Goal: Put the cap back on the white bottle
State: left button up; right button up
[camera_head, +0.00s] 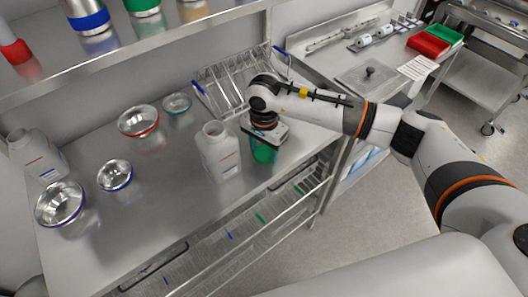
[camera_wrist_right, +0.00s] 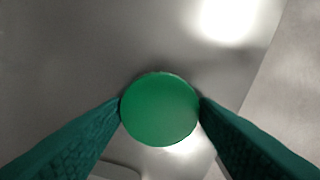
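I cannot tell whether the cap is clear of the table. My left gripper is not in view.
Another white bottle (camera_head: 38,155) stands at the table's left end. Metal bowls with red (camera_head: 138,121), teal (camera_head: 177,104) and blue (camera_head: 115,175) rims stand left of the middle bottle. A wire rack (camera_head: 222,88) stands behind it. A shelf (camera_head: 130,48) overhangs the back. The front middle is clear.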

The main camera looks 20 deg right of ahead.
aim_at(264, 152)
jog(key=c, duration=0.5)
jog(key=shift+o, duration=0.2)
jog(key=shift+r, duration=0.1)
notch_tip(264, 152, up, 10)
jog(key=b, duration=0.3)
